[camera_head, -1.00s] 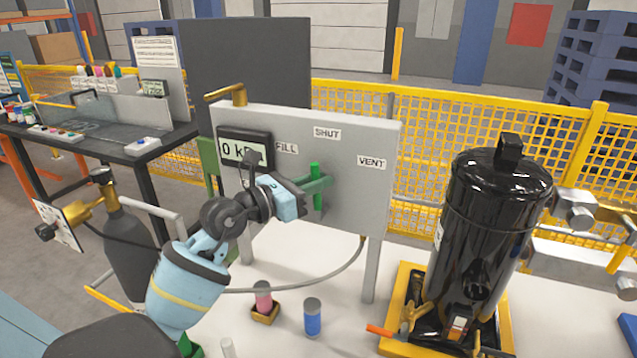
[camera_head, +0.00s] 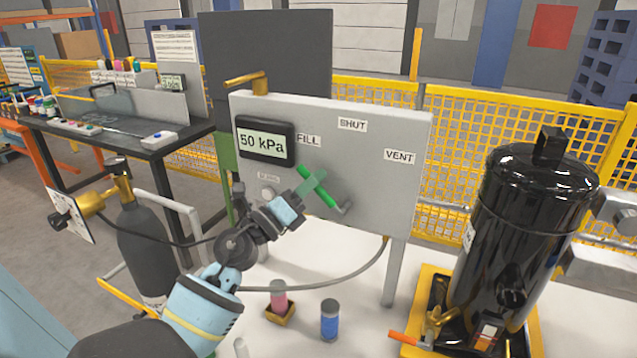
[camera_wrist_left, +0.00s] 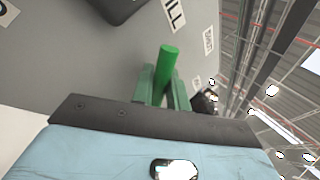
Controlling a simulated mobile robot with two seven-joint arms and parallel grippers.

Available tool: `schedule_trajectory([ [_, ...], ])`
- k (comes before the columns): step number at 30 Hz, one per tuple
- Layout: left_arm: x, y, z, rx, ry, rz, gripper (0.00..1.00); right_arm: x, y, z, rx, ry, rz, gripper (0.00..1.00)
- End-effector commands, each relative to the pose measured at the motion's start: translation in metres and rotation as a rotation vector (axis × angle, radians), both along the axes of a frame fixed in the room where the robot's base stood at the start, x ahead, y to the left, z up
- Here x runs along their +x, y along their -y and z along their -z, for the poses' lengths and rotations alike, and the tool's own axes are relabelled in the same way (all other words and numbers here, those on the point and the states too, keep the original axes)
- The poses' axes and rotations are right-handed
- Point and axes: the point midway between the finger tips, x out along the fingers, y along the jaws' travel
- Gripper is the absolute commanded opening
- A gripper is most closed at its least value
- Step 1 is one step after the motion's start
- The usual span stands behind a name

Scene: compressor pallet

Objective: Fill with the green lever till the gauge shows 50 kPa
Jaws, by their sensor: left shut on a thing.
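The green lever (camera_head: 330,198) on the grey panel (camera_head: 385,200) is tilted, its upper end leaning up and left towards the FILL label (camera_head: 308,140). The gauge (camera_head: 265,141) at the panel's upper left reads 50 kPa. My left gripper (camera_head: 312,181) is at the lever, in front of the panel. In the left wrist view its green fingers lie on either side of the lever (camera_wrist_left: 168,58), shut on it. The SHUT label (camera_head: 352,125) and VENT label (camera_head: 399,156) are clear of the arm. My right gripper is not in view.
A black compressor (camera_head: 520,235) stands on a yellow-edged base at right. A pink can (camera_head: 278,295) and a blue can (camera_head: 329,320) stand on the white surface below the panel. A dark gas cylinder (camera_head: 150,245) with a brass valve and a hose is at left.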

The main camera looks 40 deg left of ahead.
Motion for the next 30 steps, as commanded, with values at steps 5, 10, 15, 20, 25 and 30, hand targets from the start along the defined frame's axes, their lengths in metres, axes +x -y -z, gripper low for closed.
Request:
schedule_trajectory([
  [5,-0.0004,-0.0027,0.0056,-0.045,0.008,-0.001,0.0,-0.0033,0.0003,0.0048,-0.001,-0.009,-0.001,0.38],
  [10,-0.0007,-0.0034,0.0057,-0.062,0.013,0.001,0.0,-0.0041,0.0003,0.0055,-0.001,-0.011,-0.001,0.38],
  [15,-0.0007,-0.0032,0.0055,-0.064,0.013,0.001,0.0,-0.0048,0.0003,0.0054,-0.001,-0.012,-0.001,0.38],
  [20,-0.0007,-0.0031,0.0055,-0.064,0.013,0.001,0.0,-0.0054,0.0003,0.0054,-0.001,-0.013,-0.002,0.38],
  [25,-0.0008,-0.003,0.0052,-0.063,0.014,0.002,0.34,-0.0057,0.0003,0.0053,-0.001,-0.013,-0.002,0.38],
  [30,-0.0007,-0.0032,0.0047,-0.064,0.014,0.001,0.34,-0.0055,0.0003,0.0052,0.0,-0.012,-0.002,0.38],
])
